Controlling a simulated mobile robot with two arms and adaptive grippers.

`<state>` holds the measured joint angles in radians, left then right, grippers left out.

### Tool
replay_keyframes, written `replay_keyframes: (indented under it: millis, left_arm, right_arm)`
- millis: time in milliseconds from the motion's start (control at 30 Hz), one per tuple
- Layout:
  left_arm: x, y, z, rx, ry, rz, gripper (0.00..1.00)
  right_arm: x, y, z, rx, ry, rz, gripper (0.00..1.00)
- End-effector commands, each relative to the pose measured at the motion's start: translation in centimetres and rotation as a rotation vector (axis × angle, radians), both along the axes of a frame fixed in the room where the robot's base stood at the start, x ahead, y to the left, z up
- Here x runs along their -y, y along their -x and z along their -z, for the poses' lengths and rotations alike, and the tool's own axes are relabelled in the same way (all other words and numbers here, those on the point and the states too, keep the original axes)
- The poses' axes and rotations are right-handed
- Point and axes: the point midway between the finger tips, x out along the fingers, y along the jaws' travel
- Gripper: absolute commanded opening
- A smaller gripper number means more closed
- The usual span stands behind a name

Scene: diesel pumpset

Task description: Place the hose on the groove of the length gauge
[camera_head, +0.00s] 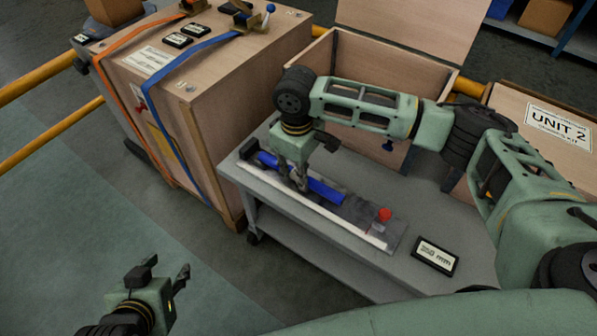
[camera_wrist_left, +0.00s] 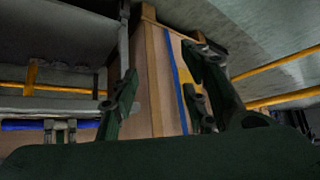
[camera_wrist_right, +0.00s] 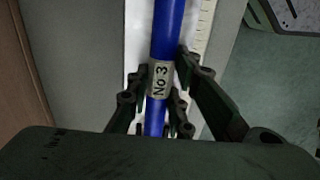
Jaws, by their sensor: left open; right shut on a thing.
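The blue hose (camera_head: 325,190) lies along the length gauge (camera_head: 372,236) on the grey cart. In the right wrist view the hose (camera_wrist_right: 167,30) carries a grey label reading "No 3", and the gauge's white scale (camera_wrist_right: 201,35) runs beside and under it. My right gripper (camera_head: 300,184) is shut on the hose near its middle; its fingers (camera_wrist_right: 158,100) sit on both sides of the label. Whether the hose rests in the groove or just above it cannot be told. My left gripper (camera_head: 166,280) is open and empty, away from the cart over the floor.
A red knob (camera_head: 384,214) stands on the gauge's near end. A "350 mm" sign (camera_head: 436,257) lies on the cart top (camera_head: 350,277). A strapped wooden crate (camera_head: 215,110) stands left, an open crate (camera_head: 345,60) behind, and a "UNIT 2" box (camera_head: 550,125) right.

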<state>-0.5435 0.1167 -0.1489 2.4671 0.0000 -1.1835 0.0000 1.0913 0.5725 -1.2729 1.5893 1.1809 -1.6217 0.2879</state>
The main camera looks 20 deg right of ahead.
Motion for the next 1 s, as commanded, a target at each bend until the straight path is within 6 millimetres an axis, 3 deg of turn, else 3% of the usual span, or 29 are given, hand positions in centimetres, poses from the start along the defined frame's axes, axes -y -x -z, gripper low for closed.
replay_keyframes:
  millis: [900,933,1000]
  left_arm:
    - [-0.6,1.9,1.0,-0.096,-0.02,-0.008,0.42]
    - [-0.7,2.0,1.1,-0.101,-0.021,-0.008,0.42]
    - [-0.7,2.1,1.1,-0.104,-0.022,-0.009,0.42]
  right_arm:
    - [0.0,0.0,0.6,-0.001,0.001,0.001,0.0]
    - [0.0,0.0,0.6,-0.002,0.001,0.001,0.21]
    - [0.0,0.0,0.7,-0.002,0.001,0.001,0.27]
